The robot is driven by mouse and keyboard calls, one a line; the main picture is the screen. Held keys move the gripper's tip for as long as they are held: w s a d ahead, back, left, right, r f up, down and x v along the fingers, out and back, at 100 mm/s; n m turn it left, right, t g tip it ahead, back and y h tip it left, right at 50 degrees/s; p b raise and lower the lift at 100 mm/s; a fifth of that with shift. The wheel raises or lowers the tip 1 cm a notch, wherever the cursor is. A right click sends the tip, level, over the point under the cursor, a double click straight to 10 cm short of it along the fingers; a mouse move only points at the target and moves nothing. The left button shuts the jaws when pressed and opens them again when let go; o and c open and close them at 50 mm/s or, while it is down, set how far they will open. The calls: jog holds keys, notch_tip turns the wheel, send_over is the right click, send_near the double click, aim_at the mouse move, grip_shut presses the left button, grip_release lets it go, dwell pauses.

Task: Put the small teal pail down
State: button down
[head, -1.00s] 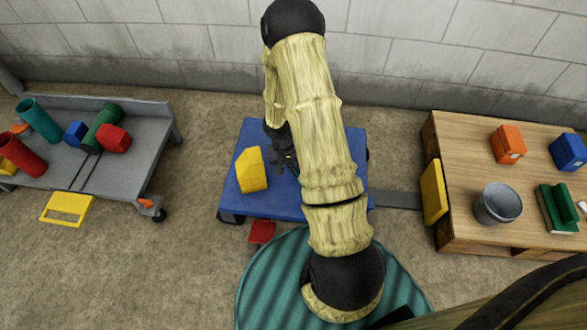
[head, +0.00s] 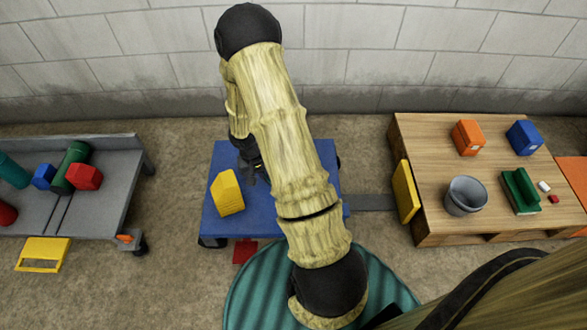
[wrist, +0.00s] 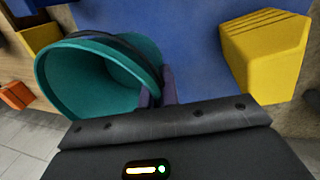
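The small teal pail (wrist: 75,80) shows in the wrist view at left, its open mouth turned toward the picture's left. My gripper (wrist: 157,92) has its two dark fingers on either side of the pail's wall at the rim, closed on it. The blue platform (wrist: 195,50) lies behind the pail; I cannot tell whether the pail touches it. In the head view my gripper (head: 252,168) is over the platform (head: 222,160), mostly behind my arm, and the pail is hidden.
A yellow block (head: 228,193) stands on the platform's left part, beside my gripper. A wooden pallet table (head: 425,140) at right bears a grey bucket (head: 465,197), orange box (head: 467,138), blue box (head: 523,138) and green piece (head: 519,192). A grey cart (head: 110,190) with coloured pieces stands left.

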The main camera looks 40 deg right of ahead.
jog(key=w+a+r+n+p, duration=0.1)
jog(key=w+a+r+p, duration=0.1)
jog(key=r, duration=0.3)
jog(key=w+a+r+n+p, duration=0.2)
jog(key=a+r+p, duration=0.1)
jog(key=a+r, duration=0.1)
jog(key=w+a+r+n+t+p, duration=0.1)
jog(key=w+a+r+p, duration=0.1)
jog(key=a+r, duration=0.2)
jog(key=shift+w+r+n+p, duration=0.35)
jog(key=shift+w+r+n, duration=0.05)
jog(key=shift+r, duration=0.5)
